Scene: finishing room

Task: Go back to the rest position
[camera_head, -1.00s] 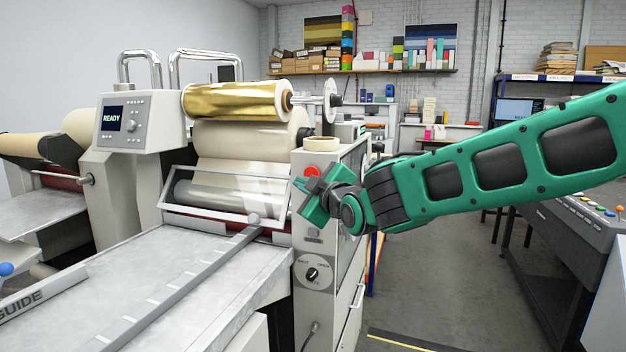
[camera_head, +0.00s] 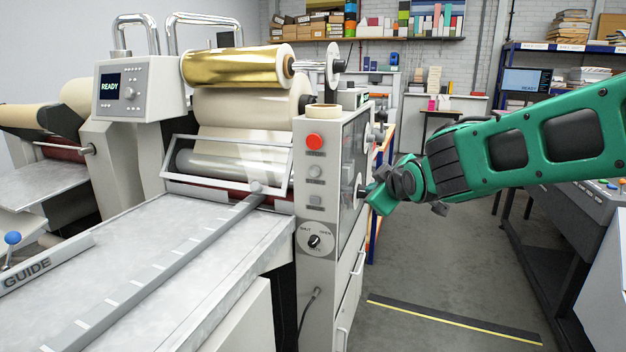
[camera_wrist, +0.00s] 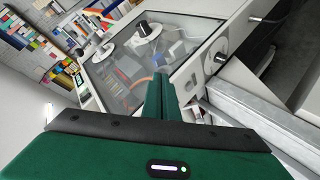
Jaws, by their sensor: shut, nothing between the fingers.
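My green arm reaches in from the right edge of the head view. My gripper (camera_head: 372,200) is at its left end, just right of the laminating machine's side (camera_head: 352,165). I cannot tell whether it touches that side. In the wrist view my gripper's green fingers (camera_wrist: 162,92) are together with nothing held, and the machine's clear side panel (camera_wrist: 135,70) lies beyond them.
The machine's front panel carries a red button (camera_head: 315,141) and a dial (camera_head: 315,241). A gold foil roll (camera_head: 232,66) sits on top. The bed (camera_head: 150,260) extends front left. A grey console (camera_head: 585,235) stands right. Open floor (camera_head: 430,270) lies between.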

